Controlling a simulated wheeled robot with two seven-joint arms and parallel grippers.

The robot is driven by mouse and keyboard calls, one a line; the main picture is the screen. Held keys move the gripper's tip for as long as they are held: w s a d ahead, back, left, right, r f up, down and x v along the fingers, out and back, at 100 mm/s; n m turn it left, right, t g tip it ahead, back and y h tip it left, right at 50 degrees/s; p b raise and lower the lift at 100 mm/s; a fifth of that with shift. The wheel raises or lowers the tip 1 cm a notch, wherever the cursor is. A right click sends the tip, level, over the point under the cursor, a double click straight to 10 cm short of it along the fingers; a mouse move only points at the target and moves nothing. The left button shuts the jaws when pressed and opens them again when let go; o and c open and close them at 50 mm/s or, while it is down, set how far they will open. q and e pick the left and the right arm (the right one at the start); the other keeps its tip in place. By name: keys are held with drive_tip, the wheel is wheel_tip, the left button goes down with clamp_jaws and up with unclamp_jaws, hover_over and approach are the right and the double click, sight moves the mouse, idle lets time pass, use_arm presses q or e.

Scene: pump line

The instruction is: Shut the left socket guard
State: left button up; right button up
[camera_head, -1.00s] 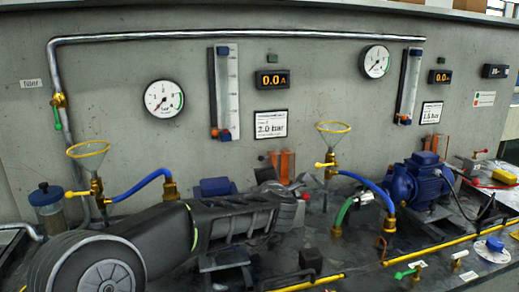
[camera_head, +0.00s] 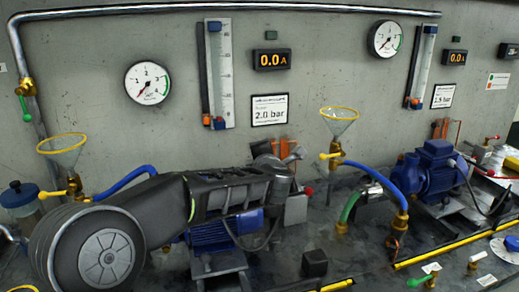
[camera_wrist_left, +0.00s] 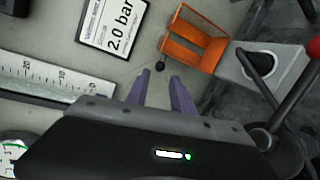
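The left socket guard is an orange frame (camera_wrist_left: 200,47) hinged beside a grey socket box (camera_wrist_left: 250,72) in the left wrist view. It stands swung away from the box, leaving the black round socket with its plug and cable (camera_wrist_left: 262,60) uncovered. In the head view only a bit of orange (camera_head: 279,146) shows behind my gripper. My left gripper (camera_wrist_left: 160,74) has its two fingers apart with nothing between them. It points toward the wall just beside the guard's outer edge, apparently without touching it. My right gripper is not in view.
A red-knobbed lever (camera_wrist_left: 314,47) stands by the socket box. The 2.0 bar sign (camera_head: 269,110) and gauge column (camera_head: 220,75) are on the wall close by. The left pump's blue motor (camera_head: 215,235) lies under my arm. A funnel (camera_head: 340,120) stands to the right.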

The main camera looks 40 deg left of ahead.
use_arm(q)
drive_tip(key=x, duration=0.7)
drive_tip(key=shift+a, duration=0.15)
drive_tip(key=shift+w, duration=0.1)
drive_tip(key=shift+c, duration=0.6)
clamp_jaws()
drive_tip(key=shift+f, duration=0.1)
idle(0.5)
